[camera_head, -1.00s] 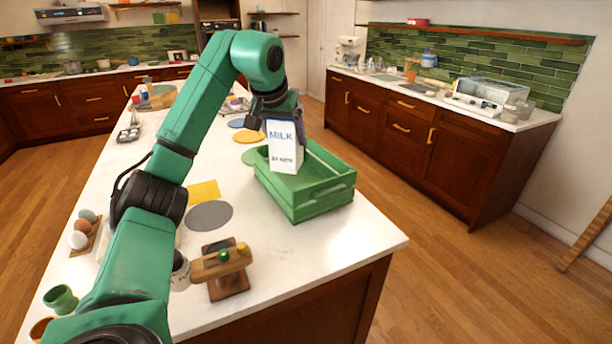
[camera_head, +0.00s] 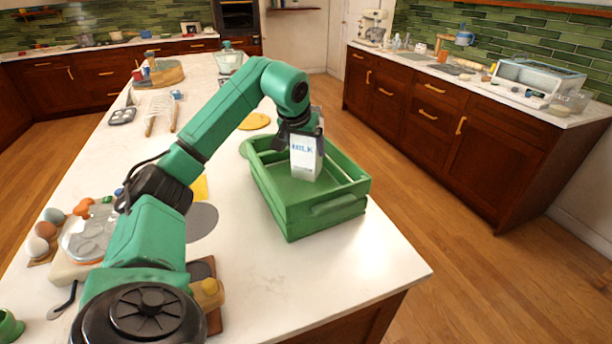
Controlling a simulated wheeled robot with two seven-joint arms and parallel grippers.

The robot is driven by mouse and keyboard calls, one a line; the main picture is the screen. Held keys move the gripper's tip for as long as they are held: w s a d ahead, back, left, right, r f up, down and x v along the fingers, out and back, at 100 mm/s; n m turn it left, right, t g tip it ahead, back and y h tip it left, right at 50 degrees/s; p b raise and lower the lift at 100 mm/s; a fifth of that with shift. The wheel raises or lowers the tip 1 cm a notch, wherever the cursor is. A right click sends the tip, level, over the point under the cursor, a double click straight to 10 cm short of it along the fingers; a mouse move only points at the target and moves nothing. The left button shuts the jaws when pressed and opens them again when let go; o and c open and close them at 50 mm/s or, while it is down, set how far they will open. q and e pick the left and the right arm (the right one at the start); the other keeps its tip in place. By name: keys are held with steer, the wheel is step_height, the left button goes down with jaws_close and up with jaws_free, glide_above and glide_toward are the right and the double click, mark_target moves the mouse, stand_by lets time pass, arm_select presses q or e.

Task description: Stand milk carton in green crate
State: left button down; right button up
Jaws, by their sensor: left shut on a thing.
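The white milk carton (camera_head: 305,162) with blue lettering is upright inside the outline of the green crate (camera_head: 330,212), toward its back. Its lower end shows against the crate's inside, but I cannot tell whether it touches the floor. My left gripper (camera_head: 300,131) is shut on the carton's top from above. The fingertips are partly hidden by the carton and the wrist. The crate stands on the white island counter (camera_head: 270,275), and the rest of its inside looks empty. My right gripper is not in view.
A yellow round mat (camera_head: 254,121) lies behind the crate, and a grey round mat (camera_head: 202,222) lies to its left. Eggs (camera_head: 39,247) and a glass-lidded dish (camera_head: 85,238) are at the left. The counter in front of the crate is clear.

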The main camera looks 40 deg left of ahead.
mark_target(306, 170)
arm_select(q)
steer(key=f, duration=0.3)
steer(key=shift+w+a+f, duration=0.1)
steer(key=shift+w+f, duration=0.1)
steer(key=shift+f, duration=0.05)
steer(key=f, duration=0.3)
steer(key=shift+s+f, duration=0.1)
steer(key=shift+s, duration=0.15)
steer(key=shift+w+f, duration=0.15)
steer(key=shift+f, duration=0.2)
jaws_free()
steer(key=shift+s+d+r, duration=0.2)
steer(key=shift+s+r, duration=0.05)
steer(key=v, duration=1.1)
steer(key=shift+s+r+b, duration=0.1)
steer(key=shift+r+b, duration=0.15)
steer(key=shift+b, duration=0.1)
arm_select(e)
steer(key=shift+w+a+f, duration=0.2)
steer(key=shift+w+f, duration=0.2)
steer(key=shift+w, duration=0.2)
arm_select(q)
steer(key=shift+f, duration=0.1)
